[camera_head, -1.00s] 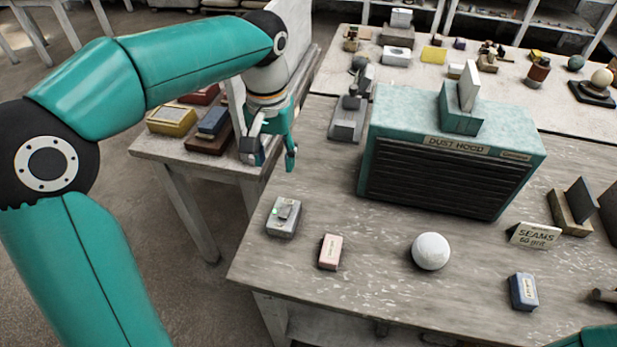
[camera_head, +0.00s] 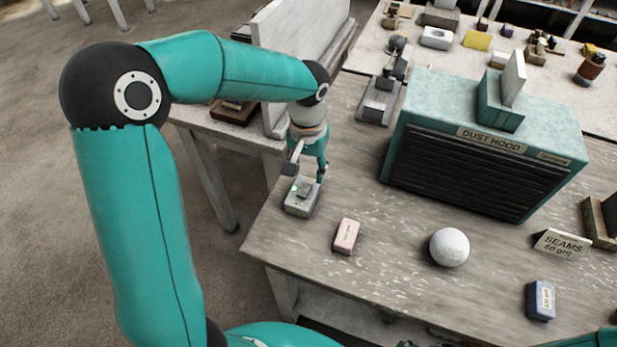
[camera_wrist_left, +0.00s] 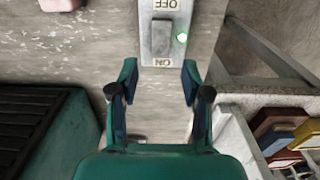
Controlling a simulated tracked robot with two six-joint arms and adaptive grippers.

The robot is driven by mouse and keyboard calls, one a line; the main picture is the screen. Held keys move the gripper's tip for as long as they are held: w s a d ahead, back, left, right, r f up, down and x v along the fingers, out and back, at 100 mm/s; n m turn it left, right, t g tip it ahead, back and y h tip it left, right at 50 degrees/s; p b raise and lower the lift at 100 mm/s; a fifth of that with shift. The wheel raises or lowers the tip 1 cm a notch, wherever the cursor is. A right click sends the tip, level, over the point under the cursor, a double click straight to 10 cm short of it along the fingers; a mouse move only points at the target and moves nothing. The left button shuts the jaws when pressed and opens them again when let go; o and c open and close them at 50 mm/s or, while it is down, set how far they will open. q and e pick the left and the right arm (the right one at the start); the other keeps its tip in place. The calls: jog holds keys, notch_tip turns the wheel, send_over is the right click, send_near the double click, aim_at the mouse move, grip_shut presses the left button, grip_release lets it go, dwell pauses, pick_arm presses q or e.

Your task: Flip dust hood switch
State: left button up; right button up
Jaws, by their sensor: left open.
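The switch box (camera_head: 301,199) is a small grey box near the left edge of the table, with a rocker on top and a lit green lamp. In the left wrist view the switch box (camera_wrist_left: 162,40) has "OFF" at its upper end, "ON" at its lower end and the green lamp on its right. My left gripper (camera_head: 308,174) is open and empty, pointing down just behind the box. In the left wrist view its fingertips (camera_wrist_left: 160,76) are spread to either side of the box's "ON" end; contact cannot be told. The teal dust hood (camera_head: 480,150) stands to the right. My right gripper is out of view.
A pink block (camera_head: 346,236), a white plaster sphere (camera_head: 450,247), a blue box (camera_head: 540,301) and a "SEAMS" sign (camera_head: 562,244) stand along the front of the table. A side table with books (camera_wrist_left: 285,130) is beyond the left edge.

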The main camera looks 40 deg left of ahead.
aim_at(308, 184)
pick_arm(q)
jog(key=shift+f, duration=1.85)
grip_shut()
